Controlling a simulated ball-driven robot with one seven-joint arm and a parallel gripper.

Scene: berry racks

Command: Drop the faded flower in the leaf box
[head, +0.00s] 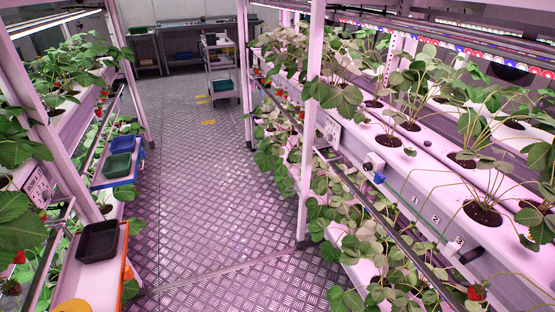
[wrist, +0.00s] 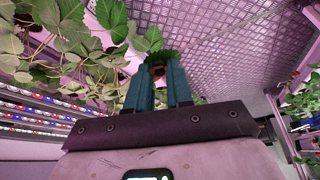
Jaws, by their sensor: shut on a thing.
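My gripper (wrist: 160,72) shows in the wrist view with two teal fingers close together. It is shut on a small brown and green thing at the fingertips, which looks like the faded flower (wrist: 157,68); the fingers hide most of it. In the head view, a black box (head: 97,241) stands on the left shelf at the front. A green box (head: 117,166) and a blue box (head: 123,145) stand on a blue-edged shelf behind it. No label shows which one is the leaf box. My gripper does not show in the head view.
Planted racks line the left side and the right side (head: 420,190) of the aisle. The metal floor (head: 215,200) between them is clear. A trolley (head: 221,68) stands at the far end. In the wrist view, leaves (wrist: 75,45) hang close to the fingers at the left.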

